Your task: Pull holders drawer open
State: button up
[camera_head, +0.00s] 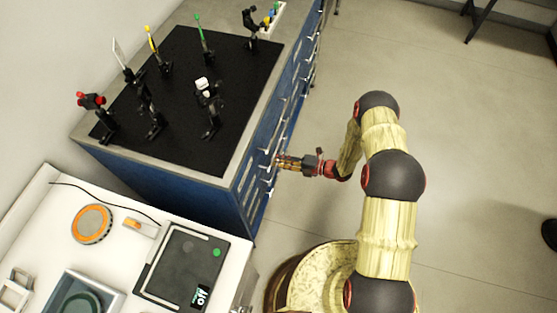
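A blue cabinet (205,195) stands under the bench top, with its drawer front facing right. Several silver bar handles (269,181) run along that front. Any drawer labels are too small to read, so I cannot tell which drawer is the holders drawer. My gripper (279,161) reaches left to the cabinet front, with its fingertips at one of the near handles. I cannot tell whether the fingers touch or surround that handle, or whether they are closed. No drawer visibly stands out from the front.
A black breadboard (185,130) with several optics mounts covers the bench top. A white table (115,235) at front left holds a dark scale-like device (181,265) and an orange-rimmed disc (92,224). The floor (450,110) right of the cabinet is mostly clear.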

jog(key=shift+c, duration=0.4)
grip_shut()
dwell(0.4)
